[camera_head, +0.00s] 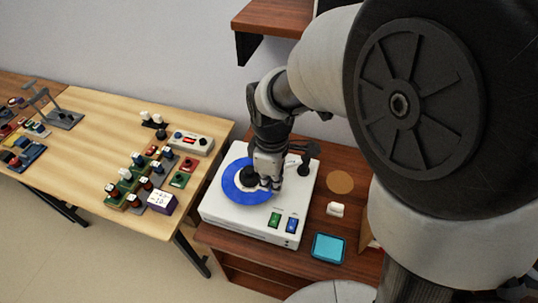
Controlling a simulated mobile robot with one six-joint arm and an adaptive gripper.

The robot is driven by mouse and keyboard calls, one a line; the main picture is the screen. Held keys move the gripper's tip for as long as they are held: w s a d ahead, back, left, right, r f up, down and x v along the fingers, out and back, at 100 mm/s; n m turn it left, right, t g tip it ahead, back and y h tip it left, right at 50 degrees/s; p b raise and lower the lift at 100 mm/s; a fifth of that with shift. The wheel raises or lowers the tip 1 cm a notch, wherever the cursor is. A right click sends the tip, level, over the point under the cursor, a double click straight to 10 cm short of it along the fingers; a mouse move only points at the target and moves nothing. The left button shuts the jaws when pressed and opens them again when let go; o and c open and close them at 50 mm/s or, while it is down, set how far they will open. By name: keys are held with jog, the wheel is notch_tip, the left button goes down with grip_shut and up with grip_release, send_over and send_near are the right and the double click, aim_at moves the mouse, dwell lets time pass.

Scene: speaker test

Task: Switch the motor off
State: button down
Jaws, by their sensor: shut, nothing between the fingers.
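The motor unit is a white box (222,218) on a brown wooden stand, with a blue disc (233,191) on its top and a dark hub partly hidden by my gripper. A green switch (275,219) and a blue switch (292,225) sit side by side near its front right edge. I cannot tell which one is the motor's or how they are set. My gripper (271,187) points down over the right part of the blue disc, behind the switches. It is shut and holds nothing. Whether it touches the disc is too small to tell.
A teal tray (328,247) and a small white block (335,209) lie on the stand (312,222) right of the unit. A light wooden table (95,120) on the left holds several small coloured modules. A wooden shelf (275,17) hangs on the wall behind.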

aim_at(271, 215)
notch_tip(271, 215, down, 14)
jog(key=b, duration=0.5)
jog(key=shift+f, duration=0.1)
